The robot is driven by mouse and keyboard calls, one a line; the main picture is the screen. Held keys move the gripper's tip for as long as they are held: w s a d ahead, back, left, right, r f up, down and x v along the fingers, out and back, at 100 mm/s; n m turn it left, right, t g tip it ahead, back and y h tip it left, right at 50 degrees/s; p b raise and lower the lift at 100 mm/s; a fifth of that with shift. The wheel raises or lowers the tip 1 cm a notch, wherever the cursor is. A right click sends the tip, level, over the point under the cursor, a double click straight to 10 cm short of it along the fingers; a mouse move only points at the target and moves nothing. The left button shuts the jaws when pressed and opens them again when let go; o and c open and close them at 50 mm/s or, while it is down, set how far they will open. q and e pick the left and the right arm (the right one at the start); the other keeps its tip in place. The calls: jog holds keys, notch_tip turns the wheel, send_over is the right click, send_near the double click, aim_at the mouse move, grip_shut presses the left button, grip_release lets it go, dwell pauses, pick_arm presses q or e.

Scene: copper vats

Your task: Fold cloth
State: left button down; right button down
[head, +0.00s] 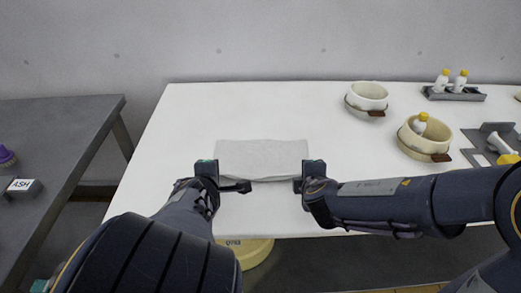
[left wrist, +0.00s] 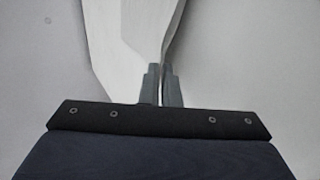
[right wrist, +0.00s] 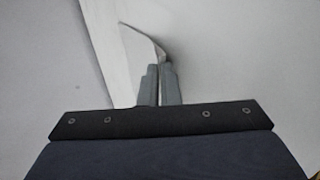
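The pale grey-white cloth (head: 262,158) lies on the white table as a wide rectangle, its near edge toward me. My left gripper (head: 246,186) is at the near edge, left of its middle. My right gripper (head: 297,186) is at the near right corner. In the left wrist view the fingers (left wrist: 163,72) are close together on the cloth (left wrist: 130,40), which bunches between the tips. In the right wrist view the fingers (right wrist: 160,70) are also close together on the cloth (right wrist: 130,55). The exact pinched spots are partly hidden by the fingers.
Right of the cloth stand a white bowl (head: 368,94) and a cream bowl (head: 427,139) holding a yellow-capped bottle (head: 420,121). A grey tray (head: 454,95) with two bottles is at the back right. A dark table (head: 60,135) stands left. The white table (head: 185,115) is clear around the cloth.

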pick_arm(q)
jog(key=c, duration=1.3)
grip_release()
pick_arm(e)
jog(key=c, duration=1.3)
grip_release()
pick_arm(q)
jog(key=shift+s+r, duration=0.1)
jog(key=shift+r, duration=0.35)
pick_arm(e)
jog(key=shift+s+r, duration=0.1)
jog(key=shift+r, duration=0.35)
pick_arm(q)
jog(key=s+r, duration=0.4)
jog(key=r, duration=0.1)
jog(key=s+r, duration=0.1)
jog(key=r, duration=0.2)
jog(key=shift+s, duration=0.4)
pick_arm(e)
jog(key=s+r, duration=0.4)
jog(key=r, duration=0.1)
jog(key=s+r, duration=0.1)
jog(key=r, duration=0.2)
jog(key=shift+s, duration=0.4)
pick_arm(q)
jog(key=shift+s, duration=0.1)
pick_arm(e)
jog(key=shift+s, duration=0.1)
